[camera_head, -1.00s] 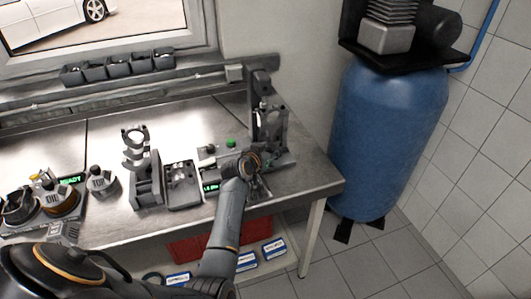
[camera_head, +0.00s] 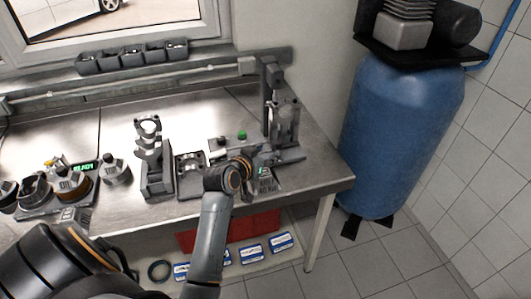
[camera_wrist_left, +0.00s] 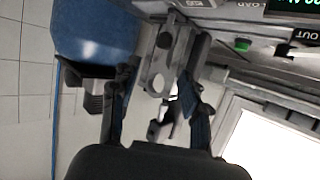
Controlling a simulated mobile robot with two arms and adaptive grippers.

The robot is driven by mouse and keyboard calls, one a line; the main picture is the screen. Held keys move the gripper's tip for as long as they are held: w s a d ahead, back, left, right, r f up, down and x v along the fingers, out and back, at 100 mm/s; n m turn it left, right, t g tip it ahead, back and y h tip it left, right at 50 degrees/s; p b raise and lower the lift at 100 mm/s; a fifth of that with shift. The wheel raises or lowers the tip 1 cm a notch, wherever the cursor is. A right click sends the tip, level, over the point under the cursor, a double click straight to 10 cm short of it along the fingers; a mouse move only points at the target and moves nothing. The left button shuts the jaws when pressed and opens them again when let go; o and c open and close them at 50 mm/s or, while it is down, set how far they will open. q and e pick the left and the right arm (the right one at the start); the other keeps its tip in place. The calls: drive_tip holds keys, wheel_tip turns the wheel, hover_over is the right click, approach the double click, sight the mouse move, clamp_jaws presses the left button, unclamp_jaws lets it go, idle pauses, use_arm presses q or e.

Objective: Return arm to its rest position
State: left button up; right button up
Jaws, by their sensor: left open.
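My left arm comes in from the lower left of the head view. Its forearm rises to the bench's front edge. My left gripper (camera_head: 266,180) is over the front right of the bench, in front of the press-like fixture (camera_head: 285,120), and is partly hidden by its own wrist. In the left wrist view the two dark fingers of the left gripper (camera_wrist_left: 160,88) stand apart, with nothing held between them. The grey metal fixture (camera_wrist_left: 160,70) shows in the background between them. My right gripper is in neither view.
The steel bench (camera_head: 315,185) holds a grey stand (camera_head: 155,170), a small block tray (camera_head: 190,175) and several round parts at left. A red bin (camera_head: 255,228) is below. A blue tank (camera_head: 400,130) stands right of the bench. Bare floor lies at lower right.

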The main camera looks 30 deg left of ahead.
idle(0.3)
use_arm(q)
drive_tip(key=s+d+f+m+g, duration=0.1)
drive_tip(key=s+d+f+g, duration=0.3)
drive_tip(key=s, duration=0.7)
drive_tip(key=s+d+f+m+g+h, duration=0.1)
drive_tip(key=s+d+f+g, duration=0.3)
drive_tip(key=s, duration=0.6)
drive_tip(key=s+d+f+m+g, duration=0.1)
drive_tip(key=s+d+f+g, duration=0.15)
drive_tip(key=s+d, duration=0.6)
wheel_tip(320, 180, down, 27)
drive_tip(key=s+a+b, duration=0.2)
drive_tip(key=s, duration=0.1)
drive_tip(key=s+a+f+g+b, duration=0.1)
drive_tip(key=s+f, duration=0.7)
drive_tip(key=f, duration=0.2)
drive_tip(key=s+a+f+g+b, duration=0.1)
drive_tip(key=s+a+f, duration=0.1)
drive_tip(key=s+f, duration=0.7)
drive_tip(key=shift+s+a+f, duration=0.15)
drive_tip(key=shift+a+f, duration=0.1)
drive_tip(key=shift+f, duration=0.2)
